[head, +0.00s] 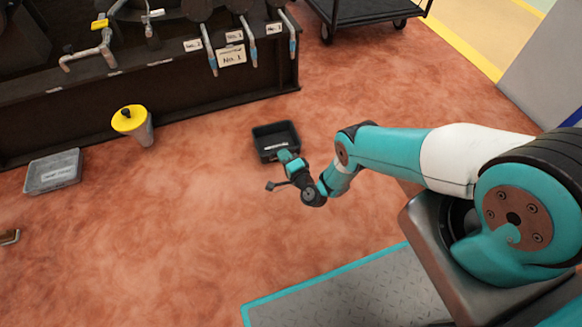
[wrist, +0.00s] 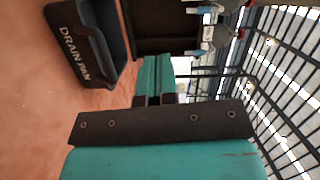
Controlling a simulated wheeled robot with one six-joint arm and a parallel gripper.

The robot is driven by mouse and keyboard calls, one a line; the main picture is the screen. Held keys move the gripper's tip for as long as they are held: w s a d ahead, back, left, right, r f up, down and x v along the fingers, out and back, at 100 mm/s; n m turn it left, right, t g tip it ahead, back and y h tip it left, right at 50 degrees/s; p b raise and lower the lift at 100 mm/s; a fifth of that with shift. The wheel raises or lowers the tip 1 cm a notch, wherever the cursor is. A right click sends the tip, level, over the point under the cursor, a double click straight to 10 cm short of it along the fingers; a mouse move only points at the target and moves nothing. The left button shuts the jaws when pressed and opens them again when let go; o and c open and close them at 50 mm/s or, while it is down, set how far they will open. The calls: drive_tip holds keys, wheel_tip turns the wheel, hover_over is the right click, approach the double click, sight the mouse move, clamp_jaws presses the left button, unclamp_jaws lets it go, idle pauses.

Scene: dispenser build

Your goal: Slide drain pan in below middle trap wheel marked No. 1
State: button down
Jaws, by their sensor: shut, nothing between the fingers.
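The black drain pan (head: 276,133) lies on the red floor in front of the dark machine base. In the wrist view the drain pan (wrist: 98,52) shows at upper left with white "DRAIN PAN" lettering on its side. My gripper (head: 285,157) is low at the pan's near edge, shut and empty; I cannot tell whether it touches the pan. In the wrist view my gripper (wrist: 153,101) is to the right of the pan. The dark middle wheel (head: 240,5) is partly cut off by the top edge. Below it hang a pipe and a larger "No. 1" sign (head: 232,56).
A grey tray (head: 54,171) and a yellow-lidded container (head: 133,122) stand on the floor at left. Other labelled pipes (head: 209,50) flank the middle. A black cart (head: 365,12) is at top right. Floor between the pan and the base is clear.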

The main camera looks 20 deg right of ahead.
drive_tip(key=s+d+f+m+h+b, duration=0.1)
drive_tip(key=s+f, duration=0.1)
drive_tip(key=f, duration=0.1)
drive_tip(key=s+d+f+m+h, duration=0.1)
drive_tip(key=s+d+f, duration=0.1)
drive_tip(key=s+f, duration=0.1)
drive_tip(key=s+d+f+m+h+b, duration=0.1)
drive_tip(key=s+f, duration=0.2)
drive_tip(key=shift+s+d+t+h+b, duration=0.2)
drive_tip(key=shift+t+h+b, duration=0.1)
drive_tip(key=shift+t, duration=0.1)
drive_tip(key=w+b, duration=0.3)
drive_tip(key=b, duration=0.1)
drive_tip(key=w+b, duration=0.8)
drive_tip(key=shift+w+f+b, duration=0.25)
drive_tip(key=shift+f+b, duration=0.05)
drive_tip(key=shift+w+b, duration=0.6)
drive_tip(key=shift+b, duration=0.45)
drive_tip(key=shift+w+r+b, duration=0.35)
drive_tip(key=shift+w+b, duration=0.05)
drive_tip(key=shift+b, duration=0.2)
